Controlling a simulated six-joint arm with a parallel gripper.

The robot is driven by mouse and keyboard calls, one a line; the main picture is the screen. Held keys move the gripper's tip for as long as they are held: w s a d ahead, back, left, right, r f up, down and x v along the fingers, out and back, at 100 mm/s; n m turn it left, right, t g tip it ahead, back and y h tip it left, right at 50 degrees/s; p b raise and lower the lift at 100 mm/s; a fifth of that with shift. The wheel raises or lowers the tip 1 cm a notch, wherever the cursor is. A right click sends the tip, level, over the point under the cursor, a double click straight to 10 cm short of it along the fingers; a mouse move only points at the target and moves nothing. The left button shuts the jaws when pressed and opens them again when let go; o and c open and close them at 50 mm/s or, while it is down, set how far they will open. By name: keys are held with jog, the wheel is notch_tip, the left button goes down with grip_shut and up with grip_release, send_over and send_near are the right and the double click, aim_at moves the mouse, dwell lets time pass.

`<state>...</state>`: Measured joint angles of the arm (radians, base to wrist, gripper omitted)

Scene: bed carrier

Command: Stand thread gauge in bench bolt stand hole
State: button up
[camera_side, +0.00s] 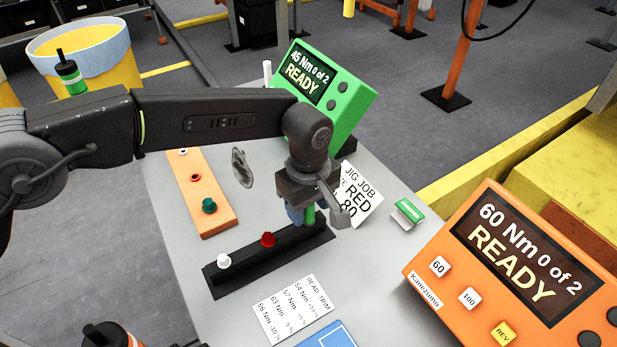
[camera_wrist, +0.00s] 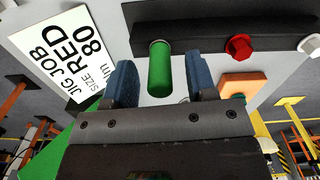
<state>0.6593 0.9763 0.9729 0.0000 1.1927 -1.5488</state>
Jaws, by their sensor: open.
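The thread gauge shows as a green cylinder (camera_wrist: 160,70) between the two blue fingers of my gripper (camera_wrist: 162,85) in the wrist view, with gaps on both sides. In the side view the gauge (camera_side: 309,215) looks upright at the right part of the black bolt stand (camera_side: 232,281), partly covered by my gripper (camera_side: 302,214). Its far end meets the stand in the wrist view, where the stand (camera_wrist: 200,22) crosses the top. The hole itself is hidden. My gripper is open around the gauge. A red bolt (camera_side: 268,239) and a white bolt (camera_side: 223,261) sit in the stand.
An orange strip (camera_side: 205,190) with coloured bolts lies at the left. A green READY box (camera_side: 345,95) stands behind, an orange one (camera_side: 480,270) at the right. A job card (camera_side: 362,195) and a small green-topped block (camera_side: 408,212) are beside the stand. A trim card (camera_side: 297,309) lies in front.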

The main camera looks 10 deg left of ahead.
notch_tip(320, 180, up, 13)
jog(key=shift+f, duration=0.15)
dwell(0.6)
jog(key=s+a+r+m+t, duration=0.1)
jog(key=s+a+r+m, duration=0.1)
jog(key=a+r, duration=0.35)
jog(key=s+a+r+m+t+h, duration=0.1)
jog(key=s+a+r, duration=0.15)
jog(key=a, duration=0.65)
jog(key=s+a+r+m+t, duration=0.1)
jog(key=a+r+m, duration=0.1)
jog(key=a+r, duration=0.35)
jog(key=s+a+f+m+t, duration=0.1)
jog(key=s+a+f+m, duration=0.1)
jog(key=s+a+f, duration=0.2)
jog(key=s+a+f+m+t+y, duration=0.1)
jog(key=s+a+f+m, duration=0.2)
jog(key=s+a, duration=0.8)
jog(key=s+f, duration=0.1)
jog(key=s, duration=0.1)
jog(key=shift+s+t, duration=0.3)
jog(key=shift+s, duration=0.1)
